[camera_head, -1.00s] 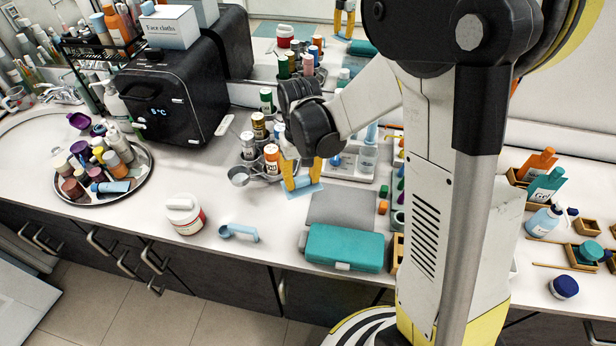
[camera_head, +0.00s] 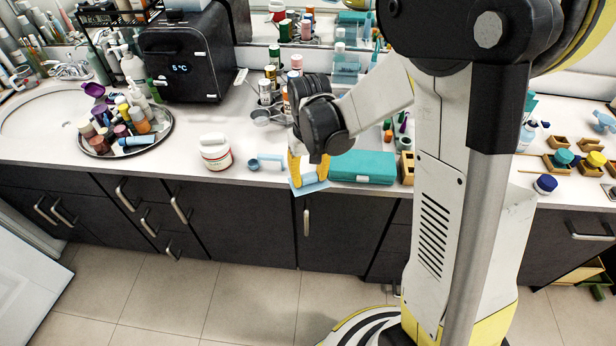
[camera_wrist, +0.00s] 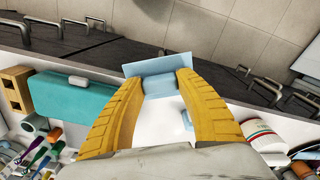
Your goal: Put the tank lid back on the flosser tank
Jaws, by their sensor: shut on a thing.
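My gripper (camera_head: 309,178) is shut on the pale blue tank lid (camera_head: 311,187), a thin flat plate with a raised block gripped between the yellow fingertips. In the wrist view, the lid (camera_wrist: 148,67) sits between the fingertips (camera_wrist: 158,84), its plate reaching beyond them. The head view shows it at the counter's front edge, just left of the teal case; I cannot tell its exact height.
A teal case (camera_head: 362,167) lies right of my gripper. A blue scoop (camera_head: 267,162) and a white tub with a red band (camera_head: 216,153) stand left. Bottles crowd a round tray (camera_head: 160,130) farther left. Dark cabinets (camera_head: 250,225) lie below the counter edge.

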